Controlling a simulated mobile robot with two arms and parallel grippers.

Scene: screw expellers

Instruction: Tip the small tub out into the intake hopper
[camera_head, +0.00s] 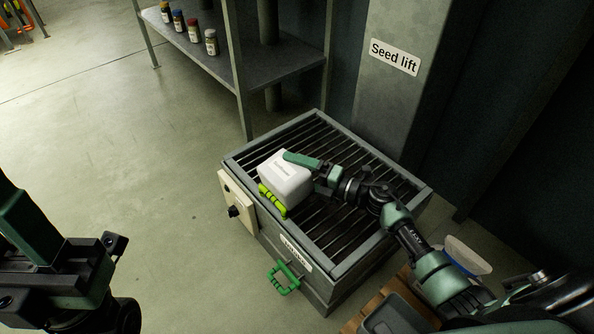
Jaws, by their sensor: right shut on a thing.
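A white tub (285,180) is over the dark slatted grate of the grey intake hopper (405,205). My right gripper (308,170) is shut on the tub, with a green finger along its upper right edge.
A control box (236,205) and a green handle (284,278) are on the hopper's sides. The seed lift (395,90) stands behind. A shelf (275,62) with several jars is at the back. A grey bin (395,315) is at the lower right. The floor at left is clear.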

